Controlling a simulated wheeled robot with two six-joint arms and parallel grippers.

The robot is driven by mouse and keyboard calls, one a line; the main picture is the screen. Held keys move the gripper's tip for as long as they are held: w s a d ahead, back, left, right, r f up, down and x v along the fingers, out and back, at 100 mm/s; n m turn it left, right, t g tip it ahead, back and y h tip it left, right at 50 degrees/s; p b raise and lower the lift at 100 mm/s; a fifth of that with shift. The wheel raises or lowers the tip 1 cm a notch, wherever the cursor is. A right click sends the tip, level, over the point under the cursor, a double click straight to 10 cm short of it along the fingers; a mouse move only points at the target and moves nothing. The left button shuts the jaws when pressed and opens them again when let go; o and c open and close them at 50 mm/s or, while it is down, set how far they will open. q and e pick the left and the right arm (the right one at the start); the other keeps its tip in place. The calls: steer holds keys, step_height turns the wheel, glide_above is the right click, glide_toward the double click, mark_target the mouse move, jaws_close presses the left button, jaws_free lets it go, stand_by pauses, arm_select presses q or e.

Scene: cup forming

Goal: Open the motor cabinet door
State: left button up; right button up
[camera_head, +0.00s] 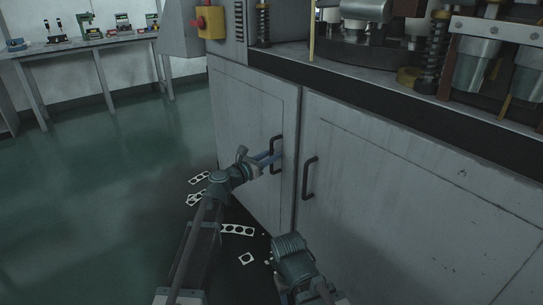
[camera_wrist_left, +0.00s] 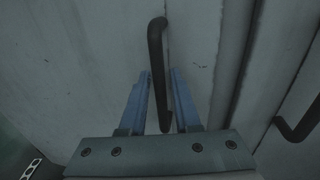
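The motor cabinet has two grey doors. The left door (camera_head: 245,125) has a black vertical handle (camera_head: 275,155) near its right edge, and the right door (camera_head: 400,190) has a similar handle (camera_head: 310,177) near its left edge. Both doors look closed. My left gripper (camera_head: 272,157) is at the left door's handle. In the left wrist view its two blue fingers (camera_wrist_left: 157,95) are apart, with the left door's handle (camera_wrist_left: 156,50) between them and a gap on both sides. My right arm shows at the bottom, but its fingers are out of sight.
Punched metal strips (camera_head: 237,230) and scraps lie on the green floor by the cabinet. Machinery (camera_head: 375,30) stands above the doors, with a yellow box with a red button (camera_head: 209,22) at upper left. A workbench (camera_head: 85,42) stands at the far left. The left floor is open.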

arm_select(q)
jaws_close()
stand_by(1.1)
